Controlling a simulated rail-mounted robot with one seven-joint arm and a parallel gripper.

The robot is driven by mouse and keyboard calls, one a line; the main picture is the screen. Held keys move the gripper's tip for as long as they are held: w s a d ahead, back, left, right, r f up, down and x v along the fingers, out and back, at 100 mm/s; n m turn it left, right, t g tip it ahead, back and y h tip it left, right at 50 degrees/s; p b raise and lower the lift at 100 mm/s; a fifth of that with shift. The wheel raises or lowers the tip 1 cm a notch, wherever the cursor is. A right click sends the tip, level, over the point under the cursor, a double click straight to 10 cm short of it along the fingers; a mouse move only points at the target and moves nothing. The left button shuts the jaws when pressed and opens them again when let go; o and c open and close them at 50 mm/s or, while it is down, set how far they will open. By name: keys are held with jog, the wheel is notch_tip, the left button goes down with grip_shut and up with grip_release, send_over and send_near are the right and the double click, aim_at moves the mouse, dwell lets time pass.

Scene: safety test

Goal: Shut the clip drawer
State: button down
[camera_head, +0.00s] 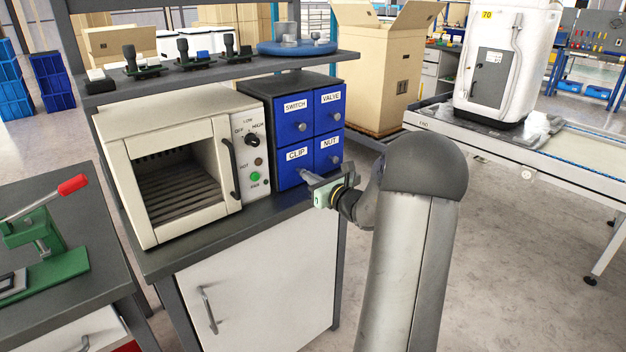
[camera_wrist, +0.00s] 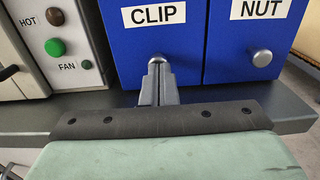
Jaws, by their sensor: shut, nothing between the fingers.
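The clip drawer (camera_head: 290,169) is the lower left blue drawer of a dark cabinet with several drawers, under a white CLIP label. Its front looks about level with the neighbouring drawers; no clear gap shows. It also fills the upper middle of the wrist view (camera_wrist: 128,55). My gripper (camera_head: 304,174) is at this drawer's front. In the wrist view my gripper's fingers (camera_wrist: 157,78) are shut together, with their tips at the round clip knob (camera_wrist: 156,60). The fingertips hide part of the knob, and I cannot tell whether they press on it.
The nut drawer (camera_head: 328,156) is just right of the clip drawer. A cream oven (camera_head: 170,119) with an open-looking front and a dark handle stands to the left. A shelf (camera_head: 205,68) runs above. The dark bench top (camera_head: 190,240) is clear in front of the oven.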

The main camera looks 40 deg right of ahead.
jog(key=s, duration=1.4)
jog(key=s+a+r+n+g+y+p, duration=0.2)
jog(key=a+n+g+y+p, duration=0.3)
jog(key=a+n, duration=0.65)
jog(key=s+a+r+n+g+y+p, duration=0.3)
jog(key=a+n+g, duration=0.35)
jog(key=a, duration=1.05)
jog(key=s+a+r+n+g+h+p, duration=0.2)
jog(key=s+n+g+h+p, duration=0.1)
jog(key=s+n, duration=0.3)
jog(key=s+a+r+n+g+h+p, duration=0.2)
jog(key=s+n+h+p, duration=0.3)
jog(key=n, duration=0.6)
jog(key=shift+s+r+n+g+h+p, duration=0.2)
jog(key=shift+s+n+g+h+p, duration=0.25)
jog(key=shift+s, duration=0.75)
jog(key=shift+a, duration=0.1)
